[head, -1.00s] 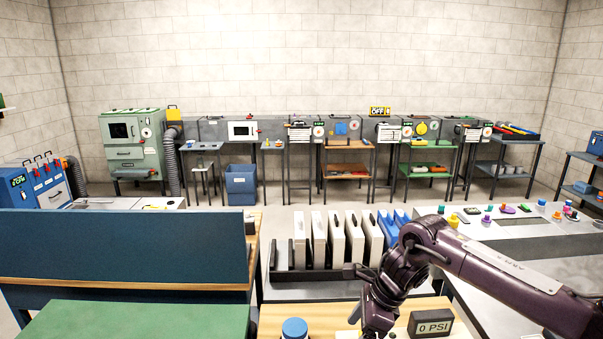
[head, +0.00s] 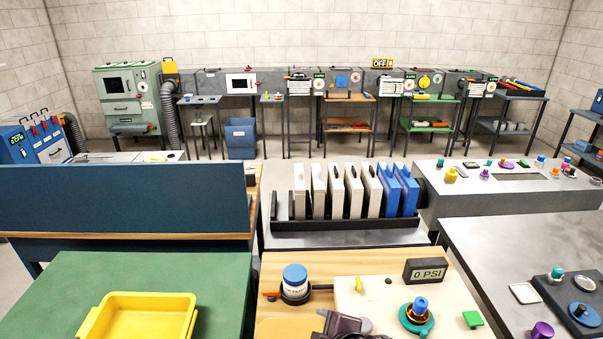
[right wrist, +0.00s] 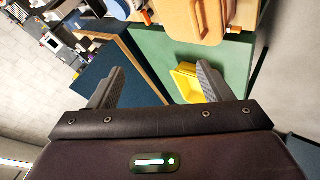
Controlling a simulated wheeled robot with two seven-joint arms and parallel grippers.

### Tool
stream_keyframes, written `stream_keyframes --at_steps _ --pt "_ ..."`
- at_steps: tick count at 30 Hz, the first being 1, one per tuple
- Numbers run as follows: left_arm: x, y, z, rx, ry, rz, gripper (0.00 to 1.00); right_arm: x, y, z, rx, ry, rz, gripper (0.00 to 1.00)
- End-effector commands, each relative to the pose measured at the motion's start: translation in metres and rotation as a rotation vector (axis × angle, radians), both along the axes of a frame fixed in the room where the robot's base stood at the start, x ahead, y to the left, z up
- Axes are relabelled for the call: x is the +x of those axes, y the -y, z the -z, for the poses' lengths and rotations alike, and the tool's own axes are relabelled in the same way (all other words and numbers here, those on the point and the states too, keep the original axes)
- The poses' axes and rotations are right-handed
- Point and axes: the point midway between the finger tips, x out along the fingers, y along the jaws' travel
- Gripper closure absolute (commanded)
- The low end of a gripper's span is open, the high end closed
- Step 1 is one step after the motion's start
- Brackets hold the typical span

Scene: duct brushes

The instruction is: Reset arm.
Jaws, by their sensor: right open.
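My right gripper (right wrist: 160,78) is open in the right wrist view, its two dark fingers well apart with nothing between them. Beyond the fingers are a yellow tray (right wrist: 185,84) and a green tabletop (right wrist: 150,52), both apart from it. In the head view only a dark purple part of my right arm shows at the bottom edge, in front of the wooden bench (head: 275,322). My left arm and gripper are not in view.
The wooden bench carries a blue-capped jar (head: 295,282), a 0 PSI gauge (head: 426,270) and a teal fitting with a blue top (head: 418,314). The yellow tray (head: 140,312) sits on the green table (head: 220,285). White and blue panels stand in a black rack (head: 345,224) behind.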

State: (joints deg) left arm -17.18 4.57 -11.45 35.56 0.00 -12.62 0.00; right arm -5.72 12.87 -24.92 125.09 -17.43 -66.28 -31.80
Motion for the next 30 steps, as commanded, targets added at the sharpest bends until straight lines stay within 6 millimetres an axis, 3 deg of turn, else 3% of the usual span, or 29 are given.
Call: stream_keyframes --at_steps 3,6,17,26,30 --pt "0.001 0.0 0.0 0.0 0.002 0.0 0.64 -0.03 0.05 0.017 0.116 -0.194 0.312 0.27" --pt "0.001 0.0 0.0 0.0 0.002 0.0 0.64 -0.054 0.082 0.027 0.181 -0.312 0.525 0.27" --pt "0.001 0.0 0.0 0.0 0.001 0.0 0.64 -0.136 0.159 0.046 0.312 -0.589 1.097 0.27" --pt "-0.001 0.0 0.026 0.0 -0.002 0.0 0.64 -0.123 0.159 0.14 0.298 -0.621 1.119 0.27" --pt "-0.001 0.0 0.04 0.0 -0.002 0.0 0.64 -0.12 0.157 0.197 0.288 -0.634 1.118 0.27"
